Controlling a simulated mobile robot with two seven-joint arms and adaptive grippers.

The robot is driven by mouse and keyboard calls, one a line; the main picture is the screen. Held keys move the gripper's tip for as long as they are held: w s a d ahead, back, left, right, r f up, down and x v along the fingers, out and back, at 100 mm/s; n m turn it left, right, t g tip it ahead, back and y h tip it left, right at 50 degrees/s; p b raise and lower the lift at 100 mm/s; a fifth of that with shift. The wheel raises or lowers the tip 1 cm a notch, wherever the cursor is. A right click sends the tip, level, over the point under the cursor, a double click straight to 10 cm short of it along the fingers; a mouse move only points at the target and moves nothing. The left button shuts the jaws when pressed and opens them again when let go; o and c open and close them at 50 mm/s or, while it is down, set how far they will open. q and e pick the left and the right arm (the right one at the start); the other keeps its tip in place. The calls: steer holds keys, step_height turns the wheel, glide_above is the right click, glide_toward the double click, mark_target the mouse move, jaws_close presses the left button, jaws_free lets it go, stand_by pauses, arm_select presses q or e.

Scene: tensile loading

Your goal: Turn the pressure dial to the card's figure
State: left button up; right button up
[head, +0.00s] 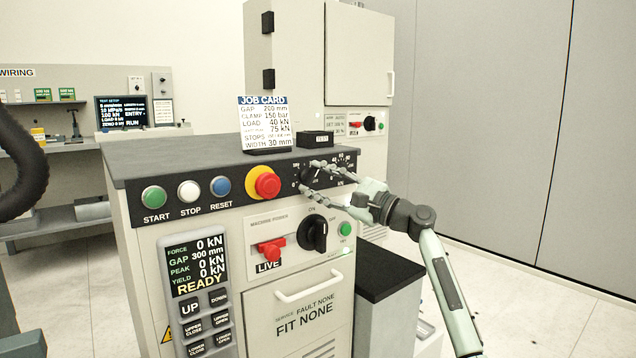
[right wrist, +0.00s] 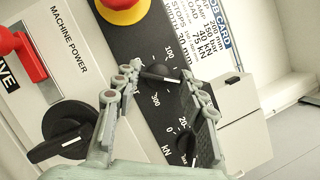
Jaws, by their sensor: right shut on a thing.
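The pressure dial's black knob (right wrist: 160,73) is on the dark sloping strip of the machine's console, with 100 and 300 marks beside it in the right wrist view. My right gripper (head: 312,178) is at this dial in the head view, its fingers hiding much of it. In the right wrist view my right gripper (right wrist: 158,75) has a finger on each side of the knob, shut on it. The pointer's exact reading is not clear. The job card (head: 264,125) stands upright on the console top and reads CLAMP 150 bar. My left gripper is out of view.
A second dial (right wrist: 187,146), marked kN, sits close beside the gripped one. The red emergency stop (head: 264,184), several push buttons and the black machine power switch (head: 315,233) are nearby. A small black box (head: 316,139) stands behind the dials. Open floor lies to the right.

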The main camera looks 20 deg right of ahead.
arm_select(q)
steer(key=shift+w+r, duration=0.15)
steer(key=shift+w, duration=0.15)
arm_select(e)
steer(key=n+g, duration=0.1)
steer(key=n, duration=0.2)
steer(key=n+g+h, duration=0.1)
steer(key=n, duration=0.3)
steer(key=shift+d+r+g, duration=0.1)
steer(key=shift+r+g, duration=0.1)
steer(key=shift+g, duration=0.1)
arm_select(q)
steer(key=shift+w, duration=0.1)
arm_select(e)
steer(key=o, duration=1.2)
steer(key=shift+c, duration=0.2)
steer(key=v, duration=1.2)
